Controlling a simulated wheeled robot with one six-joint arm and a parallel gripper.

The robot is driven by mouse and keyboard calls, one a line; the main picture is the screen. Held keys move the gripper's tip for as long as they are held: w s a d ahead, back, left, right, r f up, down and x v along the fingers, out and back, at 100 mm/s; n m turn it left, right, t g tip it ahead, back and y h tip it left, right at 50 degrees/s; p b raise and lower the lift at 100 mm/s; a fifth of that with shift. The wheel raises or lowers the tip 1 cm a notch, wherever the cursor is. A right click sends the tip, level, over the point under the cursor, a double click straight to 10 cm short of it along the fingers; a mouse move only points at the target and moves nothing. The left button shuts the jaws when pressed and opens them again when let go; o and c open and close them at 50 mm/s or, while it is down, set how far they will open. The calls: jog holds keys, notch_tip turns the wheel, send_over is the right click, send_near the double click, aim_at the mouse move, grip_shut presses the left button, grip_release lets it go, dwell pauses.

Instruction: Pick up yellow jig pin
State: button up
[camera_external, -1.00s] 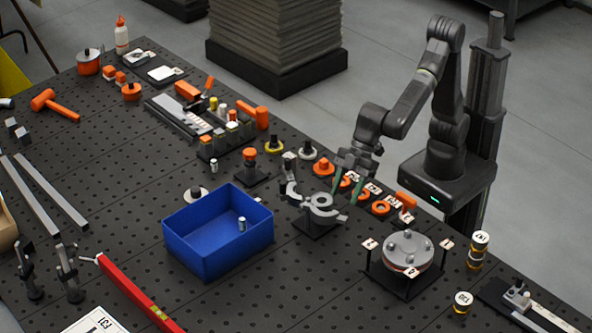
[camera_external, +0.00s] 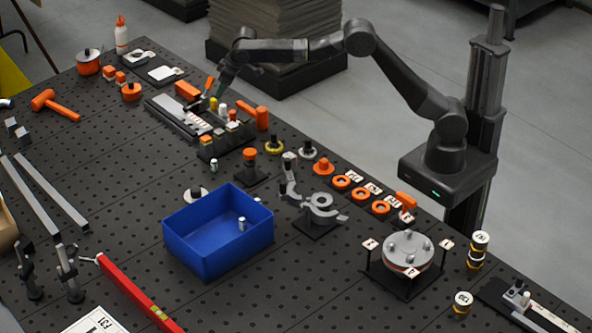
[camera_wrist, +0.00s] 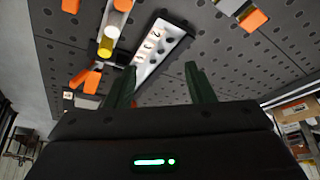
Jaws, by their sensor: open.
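The yellow jig pin (camera_external: 213,103) stands in the fixture block area at the back left of the bench. In the wrist view a pin with a yellow end (camera_wrist: 105,47) shows at upper left, left of the strip with printed numbers. My gripper (camera_external: 221,90) hangs just above and beside the pin in the outside view. In the wrist view my gripper (camera_wrist: 160,70) has its two dark green fingers apart with nothing between them. The yellow pin lies outside the fingers, to their left. Whether a finger touches anything cannot be told.
A white pin (camera_external: 222,109) stands close to the yellow one. Orange-handled tools and an orange block (camera_external: 187,91) crowd the area. A blue bin (camera_external: 208,262) sits in the front middle. Orange rings line the right edge.

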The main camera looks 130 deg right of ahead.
jog(key=m, duration=0.2)
send_near(215, 100)
notch_tip(215, 100, up, 3)
jog(key=a, duration=0.2)
jog(key=shift+g, duration=0.4)
jog(key=x, duration=0.3)
jog(key=p+x, duration=0.1)
jog(key=x, duration=0.5)
jog(key=shift+s+d+p, duration=0.15)
jog(key=shift+d+p, duration=0.15)
jog(key=shift+p, duration=0.05)
jog(key=shift+p+x, duration=0.95)
jog(key=shift+x, duration=1.6)
jog(key=shift+d+r, duration=0.1)
grip_shut()
